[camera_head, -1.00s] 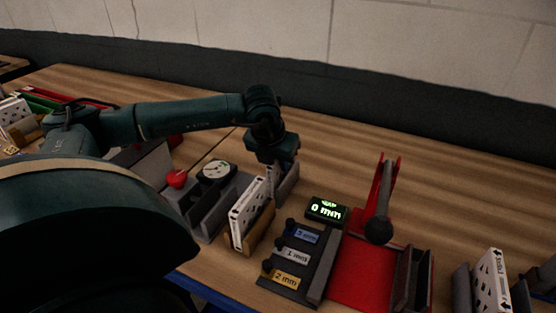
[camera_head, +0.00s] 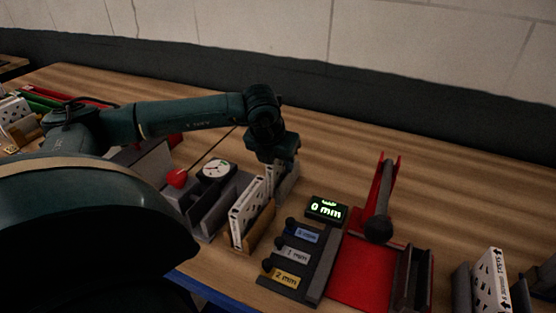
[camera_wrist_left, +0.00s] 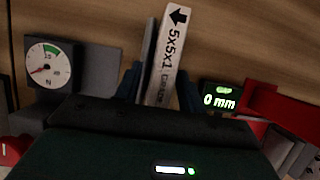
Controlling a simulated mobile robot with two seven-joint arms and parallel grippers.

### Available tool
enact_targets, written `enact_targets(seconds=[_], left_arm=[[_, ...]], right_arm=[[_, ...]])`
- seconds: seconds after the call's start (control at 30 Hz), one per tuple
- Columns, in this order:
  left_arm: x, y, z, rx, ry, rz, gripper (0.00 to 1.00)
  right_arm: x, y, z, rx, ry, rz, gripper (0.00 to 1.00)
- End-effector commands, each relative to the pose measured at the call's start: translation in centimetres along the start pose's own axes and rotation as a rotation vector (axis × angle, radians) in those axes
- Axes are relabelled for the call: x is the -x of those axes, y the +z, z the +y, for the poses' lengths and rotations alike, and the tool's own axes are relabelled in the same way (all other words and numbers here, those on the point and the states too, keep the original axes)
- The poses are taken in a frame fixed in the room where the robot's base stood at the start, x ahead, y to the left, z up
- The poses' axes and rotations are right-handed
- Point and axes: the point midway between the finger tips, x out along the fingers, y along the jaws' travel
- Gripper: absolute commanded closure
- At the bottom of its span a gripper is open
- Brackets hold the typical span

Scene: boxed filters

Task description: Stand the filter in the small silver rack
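My left gripper (camera_head: 275,158) points down over a white perforated panel (camera_head: 288,181) between grey plates. In the left wrist view, the gripper's fingers (camera_wrist_left: 160,92) stand on either side of a white filter edge (camera_wrist_left: 169,58) with a black arrow and "5x5x1". A grey plate (camera_wrist_left: 149,48) lies along its left side. I cannot tell whether the fingers press on the filter. Another white perforated filter (camera_head: 247,213) stands in a tan holder (camera_head: 258,232), beside a grey rack (camera_head: 212,222). I cannot tell which grey rack is the small silver one. My right gripper is not in view.
A dial gauge (camera_head: 216,169) and a red knob (camera_head: 177,178) stand left. A display reading 0 mm (camera_head: 326,209), a labelled lever panel (camera_head: 300,262) and a red press (camera_head: 360,272) with an upright arm stand right. The table behind is clear.

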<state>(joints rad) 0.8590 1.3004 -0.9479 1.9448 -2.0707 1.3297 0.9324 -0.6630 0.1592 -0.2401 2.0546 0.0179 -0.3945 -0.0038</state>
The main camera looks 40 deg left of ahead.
Motion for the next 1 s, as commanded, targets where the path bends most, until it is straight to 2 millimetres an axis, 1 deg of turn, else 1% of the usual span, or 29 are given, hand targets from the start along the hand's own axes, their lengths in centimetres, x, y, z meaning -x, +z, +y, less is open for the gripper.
enact_targets(seconds=[0.13, 0.23, 0.4, 0.5, 0.6, 0.7, 1.0], left_arm=[[2.5, 0.0, 0.1, 0.000, -0.001, -0.007, 0.60], [4.8, 0.0, 0.0, -0.001, -0.002, -0.008, 0.60], [8.5, 0.1, 0.0, 0.000, -0.002, -0.007, 0.60], [10.1, 0.1, 0.0, 0.000, -0.002, -0.006, 0.60], [11.2, 0.1, 0.0, 0.001, -0.002, -0.005, 0.60], [11.7, 0.0, 0.0, 0.000, -0.001, -0.002, 0.60], [11.9, 0.0, 0.0, 0.000, -0.001, -0.002, 0.60]], right_arm=[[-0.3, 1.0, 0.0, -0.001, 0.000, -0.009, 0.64], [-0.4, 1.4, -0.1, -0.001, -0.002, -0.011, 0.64], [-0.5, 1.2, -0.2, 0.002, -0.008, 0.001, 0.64], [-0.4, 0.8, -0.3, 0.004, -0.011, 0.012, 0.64], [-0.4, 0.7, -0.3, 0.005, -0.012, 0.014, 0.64], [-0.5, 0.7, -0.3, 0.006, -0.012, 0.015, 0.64], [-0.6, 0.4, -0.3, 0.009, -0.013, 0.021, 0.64]])
